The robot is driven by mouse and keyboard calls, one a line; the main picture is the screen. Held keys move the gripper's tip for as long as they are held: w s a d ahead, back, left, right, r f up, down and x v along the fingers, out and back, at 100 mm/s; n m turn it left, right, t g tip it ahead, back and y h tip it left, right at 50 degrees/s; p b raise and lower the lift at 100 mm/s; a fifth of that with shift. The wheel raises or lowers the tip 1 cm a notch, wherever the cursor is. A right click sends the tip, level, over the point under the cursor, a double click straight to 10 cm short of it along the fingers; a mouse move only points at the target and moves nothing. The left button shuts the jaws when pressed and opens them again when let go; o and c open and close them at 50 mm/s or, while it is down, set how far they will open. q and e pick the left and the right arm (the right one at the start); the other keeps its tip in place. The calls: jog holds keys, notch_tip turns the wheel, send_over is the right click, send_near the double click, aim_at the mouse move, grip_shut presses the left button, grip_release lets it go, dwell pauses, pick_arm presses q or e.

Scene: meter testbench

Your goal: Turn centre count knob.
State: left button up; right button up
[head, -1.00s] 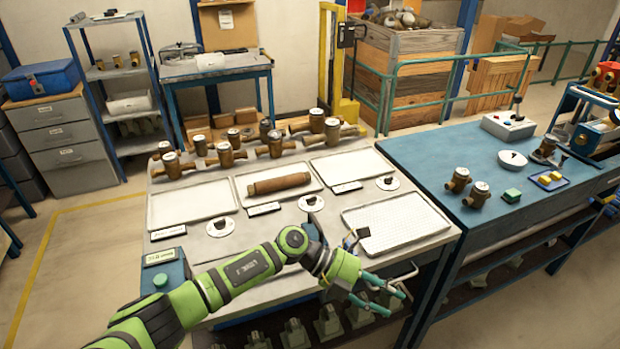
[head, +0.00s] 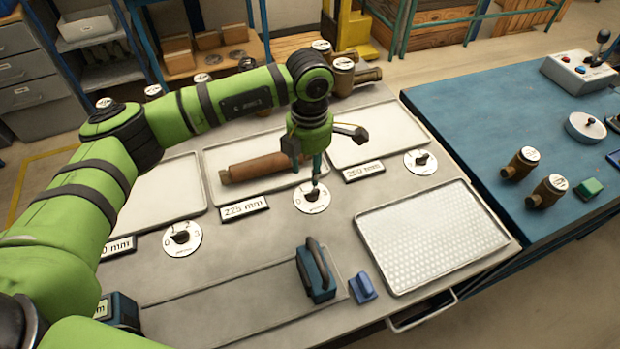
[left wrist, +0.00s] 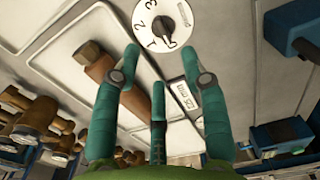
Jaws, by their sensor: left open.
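The centre count knob is a dark handle on a round white dial (head: 313,203) beside the 225 mm label. In the left wrist view the dial (left wrist: 151,20) shows the numbers 1, 2 and 3, and the dark knob (left wrist: 165,36) sits on it. My left gripper (head: 309,170) is open and empty, with its fingers pointing down just above the dial. In the left wrist view its green fingers (left wrist: 160,60) are spread apart, and the knob lies beyond their tips. The fingers partly hide the knob in the head view. I cannot tell whether they touch it. My right gripper is not in view.
A left dial (head: 182,238) and a right dial (head: 420,161) stand on the same bench. A brown cylinder (head: 252,169) lies in the middle tray behind the gripper. A blue-black handled block (head: 316,272), a small blue piece (head: 363,288) and a perforated tray (head: 435,240) are nearer the front.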

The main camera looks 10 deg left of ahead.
aim_at(312, 194)
pick_arm(q)
jog(key=shift+s+f+p, duration=0.2)
jog(key=shift+f+p, duration=0.2)
jog(key=shift+f, duration=0.15)
jog(key=shift+s+f+p, duration=0.2)
jog(key=shift+f+p, duration=0.15)
jog(key=shift+f, duration=0.2)
jog(key=f, duration=0.1)
jog(key=f+p, duration=0.1)
jog(key=f, duration=0.3)
jog(key=shift+w, duration=0.25)
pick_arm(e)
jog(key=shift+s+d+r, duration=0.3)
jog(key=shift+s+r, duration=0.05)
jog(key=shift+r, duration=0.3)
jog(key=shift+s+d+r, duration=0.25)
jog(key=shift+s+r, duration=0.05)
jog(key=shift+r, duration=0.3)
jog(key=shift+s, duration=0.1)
pick_arm(q)
jog(key=c, duration=0.7)
grip_shut()
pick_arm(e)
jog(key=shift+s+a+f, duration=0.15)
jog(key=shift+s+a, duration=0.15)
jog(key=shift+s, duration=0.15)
